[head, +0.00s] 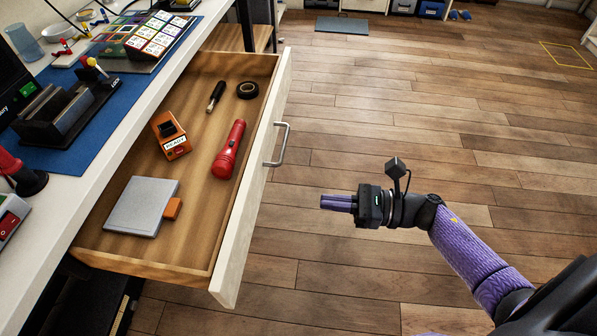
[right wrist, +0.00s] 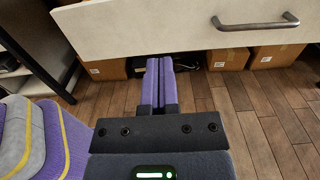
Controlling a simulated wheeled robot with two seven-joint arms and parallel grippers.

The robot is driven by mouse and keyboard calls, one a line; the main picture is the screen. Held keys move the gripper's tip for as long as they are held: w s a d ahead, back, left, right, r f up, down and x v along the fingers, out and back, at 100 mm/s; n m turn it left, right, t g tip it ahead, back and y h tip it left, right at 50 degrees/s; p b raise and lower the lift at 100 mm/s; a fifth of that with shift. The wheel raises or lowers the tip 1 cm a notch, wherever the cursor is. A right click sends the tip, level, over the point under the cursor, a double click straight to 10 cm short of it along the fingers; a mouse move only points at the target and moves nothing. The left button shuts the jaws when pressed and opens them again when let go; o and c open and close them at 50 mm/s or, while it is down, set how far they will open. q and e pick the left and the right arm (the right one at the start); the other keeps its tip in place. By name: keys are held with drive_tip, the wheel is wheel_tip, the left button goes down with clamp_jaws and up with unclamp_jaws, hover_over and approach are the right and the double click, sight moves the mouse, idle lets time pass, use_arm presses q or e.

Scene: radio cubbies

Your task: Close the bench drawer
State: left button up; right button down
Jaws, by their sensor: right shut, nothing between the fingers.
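The bench drawer (head: 246,185) is pulled far out from under the white bench, with a pale front and a metal bar handle (head: 283,144). Inside lie a red flashlight (head: 229,150), an orange device with a label (head: 171,136), a grey flat box (head: 142,206), a black tape roll (head: 247,90) and a screwdriver (head: 216,96). My right gripper (head: 322,202) is shut and empty, out in front of the drawer front and apart from it. In the right wrist view the drawer front (right wrist: 180,28) and handle (right wrist: 256,22) are ahead of the fingers (right wrist: 159,62). My left gripper is not visible.
The white bench top (head: 57,206) at left holds a blue mat (head: 82,150), card racks and small tools. Cardboard boxes (right wrist: 228,58) stand on the floor beneath the drawer.

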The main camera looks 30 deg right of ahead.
sight(252, 192)
drive_tip(key=b+x, duration=0.1)
drive_tip(key=x, duration=1)
drive_tip(key=shift+w+a, duration=0.1)
drive_tip(key=shift+w, duration=0.1)
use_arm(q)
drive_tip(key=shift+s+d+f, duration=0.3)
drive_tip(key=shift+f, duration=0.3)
use_arm(e)
drive_tip(key=shift+w+a, duration=0.15)
drive_tip(key=shift+a, duration=0.15)
